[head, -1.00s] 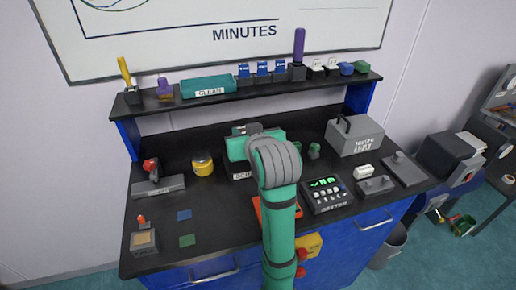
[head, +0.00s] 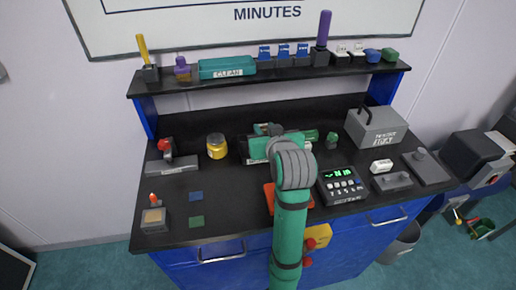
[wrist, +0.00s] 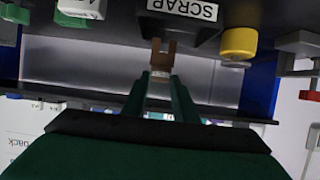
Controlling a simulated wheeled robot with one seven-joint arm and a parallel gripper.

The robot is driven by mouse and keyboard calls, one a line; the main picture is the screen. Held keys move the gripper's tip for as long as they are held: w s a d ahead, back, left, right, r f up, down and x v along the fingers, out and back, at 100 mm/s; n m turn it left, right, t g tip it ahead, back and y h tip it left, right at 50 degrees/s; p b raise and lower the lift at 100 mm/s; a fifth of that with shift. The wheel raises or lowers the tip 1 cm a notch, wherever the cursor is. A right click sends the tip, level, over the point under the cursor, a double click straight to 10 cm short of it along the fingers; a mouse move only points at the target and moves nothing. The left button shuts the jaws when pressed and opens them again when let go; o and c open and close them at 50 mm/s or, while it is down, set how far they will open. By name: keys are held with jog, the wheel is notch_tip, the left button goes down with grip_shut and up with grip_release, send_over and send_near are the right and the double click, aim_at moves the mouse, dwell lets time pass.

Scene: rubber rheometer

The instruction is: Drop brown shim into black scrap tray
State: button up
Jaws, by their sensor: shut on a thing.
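The brown shim (wrist: 163,56) is a small brown notched piece, held at the fingertips of my gripper (wrist: 161,78) in the wrist view. The black scrap tray (wrist: 150,18), with a white SCRAP label, shows at the top edge of the wrist view, partly cut off. The shim appears just below the tray in that picture; I cannot tell how far apart they are in height. In the head view my arm and wrist hide the shim and fingertips and cover most of the tray.
A yellow-lidded jar (head: 217,147) stands left of my wrist. A keypad tester (head: 342,186) and a grey box (head: 376,126) are on the right. Blue (head: 196,196) and green (head: 196,222) squares lie at the front left. A shelf (head: 275,78) with several items runs along the back.

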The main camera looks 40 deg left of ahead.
jog(key=o, duration=1.1)
jog(key=shift+o, duration=0.2)
jog(key=v, duration=1.1)
jog(key=shift+w, duration=0.15)
